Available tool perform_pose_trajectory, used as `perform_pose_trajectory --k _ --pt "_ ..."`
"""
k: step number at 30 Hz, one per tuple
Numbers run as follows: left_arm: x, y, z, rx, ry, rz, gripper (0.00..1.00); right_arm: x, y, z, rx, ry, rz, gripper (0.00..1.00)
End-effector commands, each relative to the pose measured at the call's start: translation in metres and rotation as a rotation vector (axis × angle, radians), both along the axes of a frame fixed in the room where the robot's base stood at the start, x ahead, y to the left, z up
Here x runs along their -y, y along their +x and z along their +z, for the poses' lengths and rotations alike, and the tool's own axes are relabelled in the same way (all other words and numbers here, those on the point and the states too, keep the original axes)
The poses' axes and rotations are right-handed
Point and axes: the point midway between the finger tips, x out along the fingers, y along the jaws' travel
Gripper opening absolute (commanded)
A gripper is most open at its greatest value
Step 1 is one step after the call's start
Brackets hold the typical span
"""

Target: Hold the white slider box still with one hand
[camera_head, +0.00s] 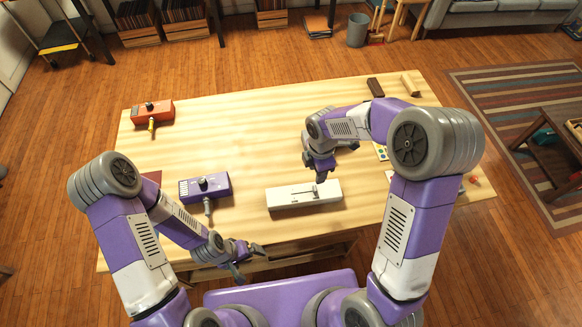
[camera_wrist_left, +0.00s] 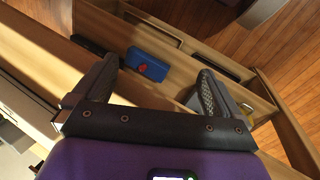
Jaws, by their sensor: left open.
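The white slider box (camera_head: 290,199) lies on the table near its front edge, with a dark slider on its top face. My left gripper (camera_head: 251,263) is in front of the table's front edge, left of the box and apart from it. In the left wrist view its two fingers (camera_wrist_left: 152,88) are spread with nothing between them. My right gripper (camera_head: 321,173) hangs just behind and above the right part of the box. Its fingers are small and partly hidden by its own wrist, so I cannot tell whether it touches the box.
A purple box (camera_head: 205,187) with a knob stands left of the white box, and a red box (camera_head: 152,112) farther back. A brown block (camera_head: 375,87) and a pale block (camera_head: 410,84) lie at the back right. A blue item (camera_wrist_left: 148,63) lies in a wooden compartment beyond my left gripper.

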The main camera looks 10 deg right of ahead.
Motion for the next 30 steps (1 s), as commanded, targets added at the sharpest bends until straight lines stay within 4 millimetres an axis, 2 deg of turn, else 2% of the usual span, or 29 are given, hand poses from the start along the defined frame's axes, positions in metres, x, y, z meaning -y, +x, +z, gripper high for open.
perform_pose_trajectory --k 4,8,16,23,27,29,30 --pt "-0.002 0.006 -0.002 0.009 0.005 0.011 1.00 0.000 0.000 0.000 -0.001 -0.002 0.005 0.43" --pt "-0.002 -0.003 -0.007 -0.054 -0.002 0.005 1.00 0.000 0.000 0.000 -0.001 -0.001 0.004 0.43" --pt "0.002 -0.029 -0.002 -0.401 -0.051 0.111 1.00 0.000 0.000 -0.001 -0.001 0.000 0.002 0.43" --pt "-0.003 -0.050 0.020 -0.748 -0.042 0.201 1.00 0.000 0.000 -0.001 -0.001 0.000 0.001 0.43" --pt "-0.009 -0.059 0.041 -0.957 -0.010 0.245 1.00 0.000 0.000 -0.001 -0.001 0.000 0.001 0.43" --pt "-0.013 -0.062 0.051 -1.047 0.011 0.261 1.00 0.000 0.000 -0.001 -0.001 0.000 0.001 0.43" --pt "-0.009 -0.049 0.053 -1.062 -0.024 0.315 1.00 0.000 0.000 -0.001 -0.001 0.000 0.001 0.43"
